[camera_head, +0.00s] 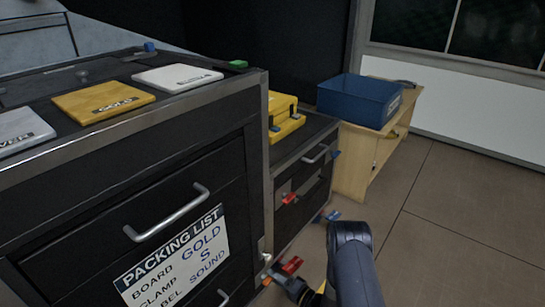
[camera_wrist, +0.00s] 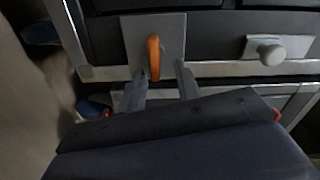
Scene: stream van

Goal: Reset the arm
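My dark arm (camera_head: 352,262) rises at the bottom of the head view, right of the black drawer cabinets. In the wrist view my gripper (camera_wrist: 160,76) has its two grey fingers apart. An orange hook-like handle (camera_wrist: 153,58) on a grey plate (camera_wrist: 174,32) shows just beyond and between the fingertips. I see a gap on each side of it, and cannot tell whether anything touches. No object is held. In the head view the fingertips cannot be made out clearly.
A black cabinet (camera_head: 180,155) with a packing list (camera_head: 172,262) fills the left. Gold (camera_head: 103,102) and white (camera_head: 177,78) boards lie on top. A yellow case (camera_head: 285,115) and blue bin (camera_head: 360,100) stand behind. A round knob (camera_wrist: 270,52) is near the gripper. Floor (camera_head: 450,230) is clear at right.

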